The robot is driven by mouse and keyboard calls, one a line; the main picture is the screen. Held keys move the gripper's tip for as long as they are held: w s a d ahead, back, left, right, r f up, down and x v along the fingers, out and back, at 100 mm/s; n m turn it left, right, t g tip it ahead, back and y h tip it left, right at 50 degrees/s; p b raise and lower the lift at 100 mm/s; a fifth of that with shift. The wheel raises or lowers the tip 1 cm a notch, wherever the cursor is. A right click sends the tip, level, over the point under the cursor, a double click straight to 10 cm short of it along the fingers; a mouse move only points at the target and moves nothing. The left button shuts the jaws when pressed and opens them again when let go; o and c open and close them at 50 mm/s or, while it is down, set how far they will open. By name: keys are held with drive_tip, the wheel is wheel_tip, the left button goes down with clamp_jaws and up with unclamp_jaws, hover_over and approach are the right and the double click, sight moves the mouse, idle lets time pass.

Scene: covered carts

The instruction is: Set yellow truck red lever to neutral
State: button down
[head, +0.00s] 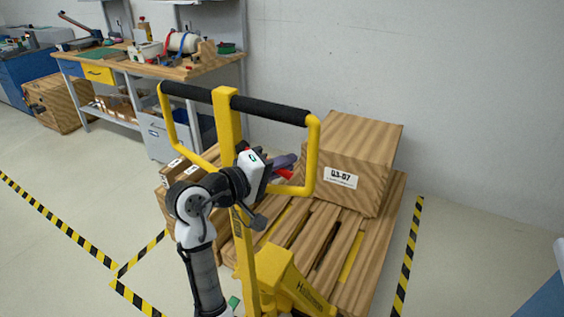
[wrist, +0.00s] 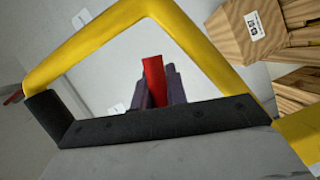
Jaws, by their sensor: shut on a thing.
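The yellow truck (head: 227,110) stands in the middle of the head view, its upright handle loop topped by black grips. Its red lever (head: 284,174) shows as a small red piece inside the loop, at my gripper (head: 281,166). In the wrist view the red lever (wrist: 153,80) stands between the two dark fingers of my gripper (wrist: 156,92), which are shut on it. The lower part of the lever is hidden. The yellow handle frame (wrist: 195,50) rises around the lever in that view. The lever's exact setting cannot be told.
A wooden pallet (head: 355,262) lies under the truck, bearing a large wooden box (head: 355,150) and smaller boxes at left. A workbench (head: 185,70) with tools stands behind by the wall. Yellow-black floor tape (head: 408,255) marks the bay; floor at left is clear.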

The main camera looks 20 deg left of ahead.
wheel_tip(320, 180, up, 3)
drive_tip(key=n+p, duration=0.1)
drive_tip(key=p, duration=0.1)
drive_tip(key=n+t+p, duration=0.1)
drive_tip(key=n, duration=0.1)
drive_tip(key=shift+d+f+h+p, duration=0.15)
drive_tip(key=shift+h+p, duration=0.15)
drive_tip(key=shift+p, duration=0.05)
drive_tip(key=c, duration=1.7)
unclamp_jaws()
drive_tip(key=shift+s, duration=0.1)
drive_tip(key=b+v, duration=0.4)
drive_tip(key=v, duration=1)
